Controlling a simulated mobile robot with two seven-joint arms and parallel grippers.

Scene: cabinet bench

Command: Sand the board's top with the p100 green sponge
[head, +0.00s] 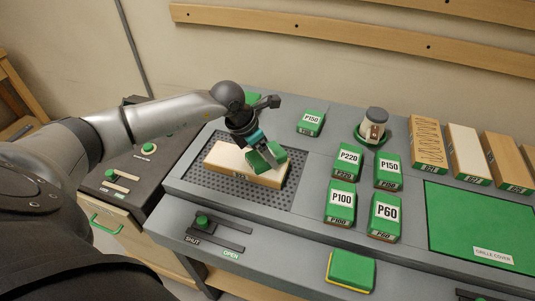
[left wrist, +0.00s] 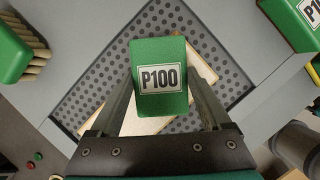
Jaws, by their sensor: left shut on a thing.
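My left gripper (head: 262,151) is shut on a green sponge (head: 272,156). In the left wrist view the sponge (left wrist: 160,95) sits between the two fingers and its label reads P100. The pale wooden board (head: 222,161) lies on the perforated grille (head: 209,187) at the left of the bench. The sponge is over the right half of the board's top. I cannot tell whether it touches the board. The board also shows beneath the sponge in the left wrist view (left wrist: 205,72). My right gripper is not in view.
Several labelled green sponges, P220 (head: 347,160), P150 (head: 388,170), P100 (head: 341,200) and P60 (head: 385,215), stand right of the grille. A cup-like thing (head: 376,125) stands behind them. Wooden boards (head: 428,145) line the right.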

